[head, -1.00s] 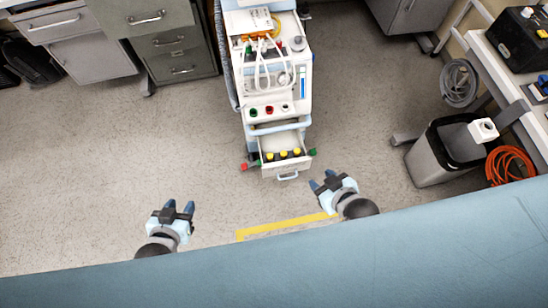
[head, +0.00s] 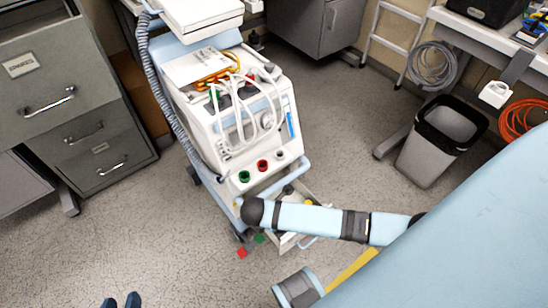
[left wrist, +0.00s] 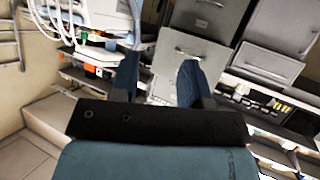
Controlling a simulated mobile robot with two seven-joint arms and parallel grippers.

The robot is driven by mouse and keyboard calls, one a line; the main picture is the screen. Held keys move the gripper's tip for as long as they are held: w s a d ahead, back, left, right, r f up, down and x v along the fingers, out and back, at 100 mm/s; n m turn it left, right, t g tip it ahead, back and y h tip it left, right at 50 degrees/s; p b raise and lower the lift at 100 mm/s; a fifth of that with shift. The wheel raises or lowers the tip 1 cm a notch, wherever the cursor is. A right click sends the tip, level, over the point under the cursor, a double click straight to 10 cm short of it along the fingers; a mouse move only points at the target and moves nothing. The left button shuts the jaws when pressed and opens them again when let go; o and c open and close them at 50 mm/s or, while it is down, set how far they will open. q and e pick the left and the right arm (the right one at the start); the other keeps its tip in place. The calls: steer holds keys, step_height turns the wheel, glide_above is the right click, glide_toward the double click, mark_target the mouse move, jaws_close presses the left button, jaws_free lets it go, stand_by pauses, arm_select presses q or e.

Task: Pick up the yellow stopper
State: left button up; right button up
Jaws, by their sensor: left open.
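A small yellow spot, likely a yellow stopper (head: 308,203), shows in the open drawer (head: 285,243) at the foot of the white pump cart (head: 238,130). A blue-white arm link of mine crosses in front of the drawer and hides most of its contents, so I cannot tell how many stoppers are there. My left gripper (head: 120,301) shows only as two blue fingertips at the bottom left edge, well away from the drawer. In the left wrist view its fingers (left wrist: 160,80) are apart with nothing between them. My right gripper is not in view.
A grey cabinet (head: 85,110) stands left of the cart. A black-lined bin (head: 440,145), a grey cable coil (head: 432,65) and an orange hose (head: 522,118) are at the right. Red (head: 242,253) and green (head: 259,239) pieces sit low by the cart. Floor at lower left is clear.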

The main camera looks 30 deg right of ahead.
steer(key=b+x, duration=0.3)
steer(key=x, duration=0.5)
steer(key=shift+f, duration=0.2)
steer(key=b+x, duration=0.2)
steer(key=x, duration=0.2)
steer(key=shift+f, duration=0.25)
arm_select(q)
steer(key=w+d+r+t+h, duration=0.2)
steer(key=d+r+t+h, duration=0.2)
steer(key=r, duration=0.6)
steer(key=shift+d+t, duration=0.25)
steer(key=shift+t, duration=0.25)
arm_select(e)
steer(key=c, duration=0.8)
